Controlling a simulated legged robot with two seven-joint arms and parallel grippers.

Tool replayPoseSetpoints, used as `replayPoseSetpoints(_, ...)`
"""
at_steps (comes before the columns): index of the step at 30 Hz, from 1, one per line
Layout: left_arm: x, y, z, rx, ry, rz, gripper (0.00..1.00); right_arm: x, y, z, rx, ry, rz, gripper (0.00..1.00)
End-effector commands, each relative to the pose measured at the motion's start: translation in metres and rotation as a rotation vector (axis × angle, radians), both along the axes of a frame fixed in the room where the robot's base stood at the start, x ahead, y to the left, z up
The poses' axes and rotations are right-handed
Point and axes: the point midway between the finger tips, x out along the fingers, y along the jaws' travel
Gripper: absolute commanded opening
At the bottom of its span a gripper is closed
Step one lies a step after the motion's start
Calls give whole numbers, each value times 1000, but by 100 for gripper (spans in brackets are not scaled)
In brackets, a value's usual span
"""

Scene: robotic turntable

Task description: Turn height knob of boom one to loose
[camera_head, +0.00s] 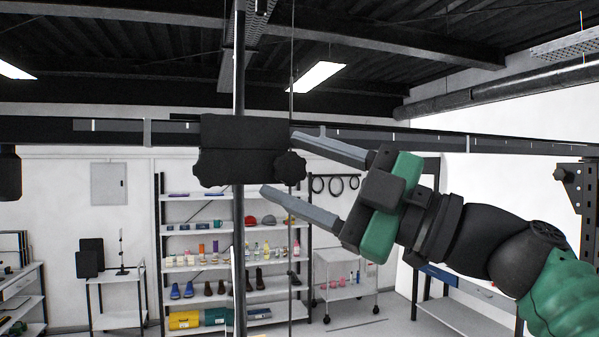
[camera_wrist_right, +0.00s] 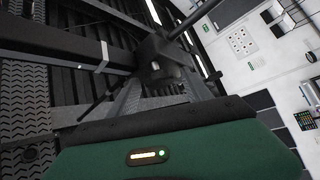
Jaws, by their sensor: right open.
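The boom clamp (camera_head: 240,133) is a black block where the vertical pole (camera_head: 239,220) meets the horizontal boom (camera_head: 400,140). A black lobed knob (camera_head: 290,168) sits at its lower right, and a similar knob (camera_head: 208,168) at its lower left. My right gripper (camera_head: 277,163) comes in from the right with its two grey fingers apart, one above and one below the right knob. The fingertips are at the knob's edge in the picture; contact cannot be told. In the right wrist view the clamp (camera_wrist_right: 160,52) lies beyond the fingers, and the knob is hard to make out. My left gripper is not in view.
A shelf rack (camera_head: 200,265) with bottles and shoes stands at the back. A white cart (camera_head: 345,275) and a small table (camera_head: 115,285) stand beside it. A thin cable (camera_head: 290,230) hangs near the knob. The space below the boom around my gripper is clear.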

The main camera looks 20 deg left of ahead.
Motion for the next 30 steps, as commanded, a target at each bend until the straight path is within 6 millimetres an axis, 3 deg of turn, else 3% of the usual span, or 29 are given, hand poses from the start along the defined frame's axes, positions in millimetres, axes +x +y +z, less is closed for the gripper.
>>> replayPoseSetpoints(11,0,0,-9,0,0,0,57,-1,-9,-7,0,0,-1,58)
replayPoseSetpoints(14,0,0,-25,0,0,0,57,-3,-28,-18,-1,-1,-6,58)
replayPoseSetpoints(21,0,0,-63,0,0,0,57,-13,-95,-42,0,-1,-7,58)
replayPoseSetpoints(27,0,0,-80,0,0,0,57,-21,-139,-54,0,0,-5,58)
replayPoseSetpoints(30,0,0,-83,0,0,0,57,-23,-151,-56,-1,1,-2,58)
